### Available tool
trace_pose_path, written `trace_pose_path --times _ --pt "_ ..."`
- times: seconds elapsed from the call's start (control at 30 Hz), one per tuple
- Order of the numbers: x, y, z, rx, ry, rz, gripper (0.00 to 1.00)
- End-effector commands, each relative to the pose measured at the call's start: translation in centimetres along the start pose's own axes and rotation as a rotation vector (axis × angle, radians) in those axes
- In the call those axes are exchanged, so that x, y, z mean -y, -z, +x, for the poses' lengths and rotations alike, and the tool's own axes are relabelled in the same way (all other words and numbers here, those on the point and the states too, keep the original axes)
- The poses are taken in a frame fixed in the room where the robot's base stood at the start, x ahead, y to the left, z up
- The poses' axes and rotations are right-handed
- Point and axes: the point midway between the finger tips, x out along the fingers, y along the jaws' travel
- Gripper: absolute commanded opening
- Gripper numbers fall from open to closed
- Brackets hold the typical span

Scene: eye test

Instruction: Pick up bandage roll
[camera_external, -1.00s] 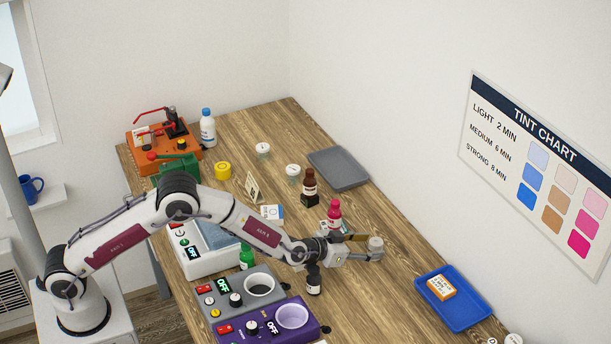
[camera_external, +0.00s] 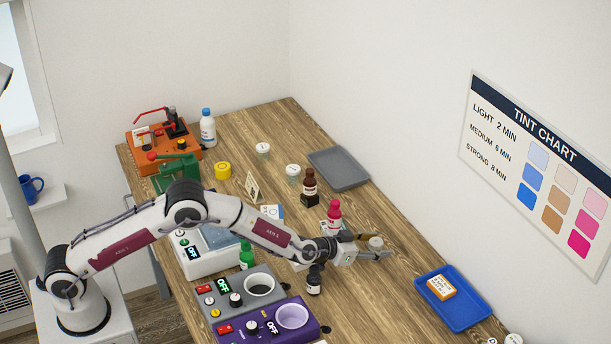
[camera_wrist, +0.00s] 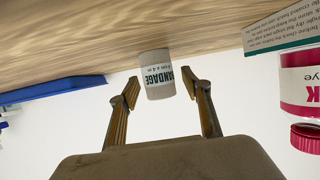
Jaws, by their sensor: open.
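The bandage roll (camera_wrist: 157,76) is a small white cylinder with dark "BANDAGE" lettering. It stands on the wooden table, and in the external view the roll (camera_external: 376,243) shows partly behind a finger. My gripper (camera_external: 374,251) is low over the table at the roll. In the wrist view my gripper (camera_wrist: 162,90) is open, with one finger on each side of the roll and the tips near its sides. A gap shows at the left finger; I cannot tell whether the right fingertip touches it.
A pink-red bottle (camera_external: 334,214) stands close behind my wrist, and a small dark bottle (camera_external: 314,280) in front of it. A blue tray (camera_external: 466,318) with an orange-and-white box (camera_external: 441,287) lies to the right. A grey tray (camera_external: 340,169) lies behind. Table between gripper and blue tray is clear.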

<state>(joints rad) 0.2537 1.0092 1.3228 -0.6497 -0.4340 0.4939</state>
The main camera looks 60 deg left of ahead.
Motion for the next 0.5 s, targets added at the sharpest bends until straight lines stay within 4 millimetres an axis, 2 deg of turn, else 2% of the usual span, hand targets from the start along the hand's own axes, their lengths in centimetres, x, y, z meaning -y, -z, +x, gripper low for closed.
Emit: trace_pose_path --times 0.07,0.1,0.2,0.5 --pt "0.0 0.01 -0.01 0.0 0.0 0.0 0.45" --pt "0.0 0.01 -0.01 0.0 0.0 0.0 0.35" --pt "-0.01 0.01 -0.01 0.0 0.0 0.0 0.13" --pt "0.0 0.03 -0.02 0.0 0.0 0.0 0.12"
